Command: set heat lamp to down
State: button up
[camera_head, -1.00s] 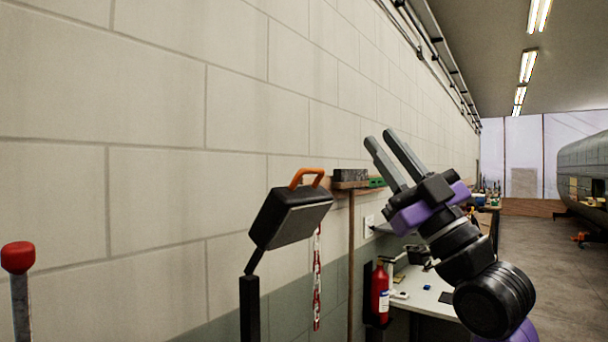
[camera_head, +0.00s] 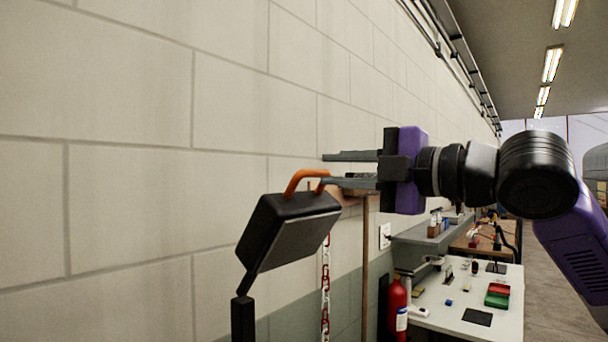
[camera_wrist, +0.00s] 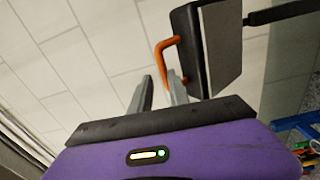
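The heat lamp (camera_head: 290,232) is a black box-shaped head on a black post, with an orange handle (camera_head: 304,179) on its top. The head is tilted, with its grey face toward the lower right. My gripper (camera_head: 335,168) points left at handle height, with its two grey fingers apart. Its lower fingertip overlaps the right end of the handle in the head view. I cannot tell whether a finger touches the handle.
A pale block wall (camera_head: 120,120) runs along the left behind the lamp. A red fire extinguisher (camera_head: 397,303) and a white workbench (camera_head: 465,305) with small items stand below my arm. A red-and-white strip (camera_head: 325,290) hangs behind the lamp.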

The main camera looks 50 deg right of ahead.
aim_at(302, 193)
jog(key=shift+w+d+f, duration=0.1)
jog(key=shift+f, duration=0.25)
jog(key=shift+w+p, duration=1.05)
jog(key=shift+w, duration=2.8)
grip_shut()
